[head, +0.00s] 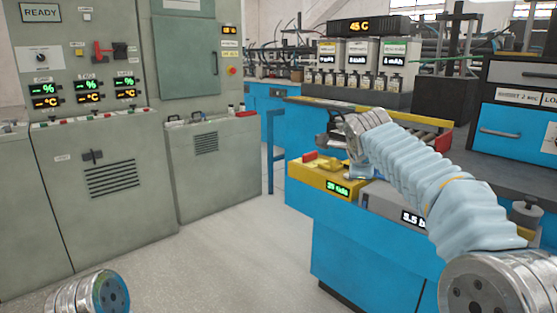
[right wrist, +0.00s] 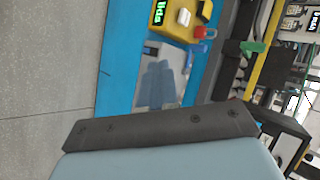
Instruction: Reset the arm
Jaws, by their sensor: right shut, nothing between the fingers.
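My right arm reaches in from the lower right of the head view, in a pale blue ribbed sleeve with metal joints. My right gripper (head: 324,143) is small and dark at its far end, above the blue workbench (head: 365,250), partly hidden by the wrist. It is shut and holds nothing. In the right wrist view a dark grey bar and a pale blue surface of my own arm fill the lower part; no fingertips can be made out. Of my left arm, only a metal joint shows at the bottom left of the head view; its gripper is out of view.
A yellow box (head: 318,179) with a green display and a grey box (head: 380,194) sit on the bench under the right arm. A rack of batteries (head: 357,78) stands behind. Grey control cabinets (head: 110,190) line the left. The floor (head: 215,255) between is clear.

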